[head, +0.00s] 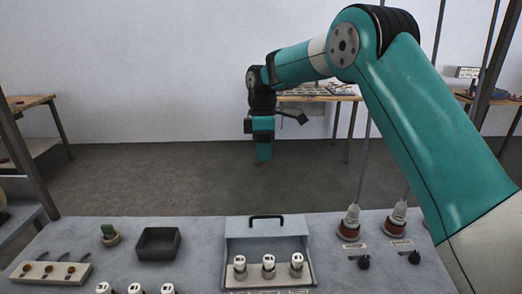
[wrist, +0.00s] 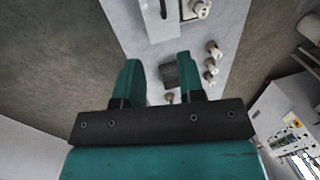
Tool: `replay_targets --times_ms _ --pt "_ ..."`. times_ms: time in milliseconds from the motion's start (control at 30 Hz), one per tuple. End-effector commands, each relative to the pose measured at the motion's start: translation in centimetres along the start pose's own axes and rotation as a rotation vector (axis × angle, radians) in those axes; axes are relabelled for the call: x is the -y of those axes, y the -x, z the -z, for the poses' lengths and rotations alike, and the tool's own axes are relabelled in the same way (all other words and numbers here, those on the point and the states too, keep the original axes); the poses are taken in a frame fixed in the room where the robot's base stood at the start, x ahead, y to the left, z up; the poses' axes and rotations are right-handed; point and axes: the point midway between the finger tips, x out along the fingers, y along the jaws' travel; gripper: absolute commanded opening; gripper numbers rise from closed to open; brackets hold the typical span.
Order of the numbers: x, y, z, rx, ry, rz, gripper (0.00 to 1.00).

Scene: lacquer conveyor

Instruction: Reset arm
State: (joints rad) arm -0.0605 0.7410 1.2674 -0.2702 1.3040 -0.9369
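My gripper (head: 263,154) hangs from the teal arm in the head view, fingers down, in the air above and beyond the far edge of the grey table (head: 200,228). In the wrist view my gripper (wrist: 159,60) shows two teal fingers spread apart with nothing between them. The table (wrist: 128,22) lies well below, with a dark square tray (wrist: 168,76) showing beyond the gap. The gripper touches nothing that I can see.
Wooden benches (head: 340,97) stand behind. Open floor lies between.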

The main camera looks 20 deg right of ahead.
Motion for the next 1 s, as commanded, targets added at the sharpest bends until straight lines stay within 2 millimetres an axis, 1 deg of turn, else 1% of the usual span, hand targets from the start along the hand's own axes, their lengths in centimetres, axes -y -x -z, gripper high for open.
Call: replay_targets --times_ms 133,200,267,333,367,467,500,567,600,667,700,800,900,1000 --pt "0.0 0.0 0.0 0.0 0.0 0.0 0.36" --pt "0.3 0.1 0.1 -0.002 -0.004 -0.002 0.36" --pt "1.2 0.6 0.3 -0.01 -0.015 -0.008 0.36" --pt "3.2 1.5 0.6 -0.026 -0.044 -0.019 0.36" --pt "4.4 1.9 0.7 -0.036 -0.063 -0.025 0.36" --pt "9.5 3.2 1.0 -0.083 -0.143 -0.044 0.36" --pt "11.9 3.5 1.0 -0.106 -0.181 -0.049 0.36" --pt "15.7 3.7 0.8 -0.142 -0.239 -0.052 0.36" --pt "18.1 3.6 0.6 -0.167 -0.277 -0.051 0.36" --pt "21.9 3.3 0.1 -0.205 -0.335 -0.046 0.36" --pt "24.2 2.9 -0.2 -0.23 -0.372 -0.04 0.36" --pt "29.4 1.6 -1.3 -0.284 -0.459 -0.018 0.36" --pt "33.1 0.1 -2.3 -0.324 -0.527 0.005 0.36" --pt "35.4 -0.9 -3.0 -0.348 -0.57 0.024 0.36"
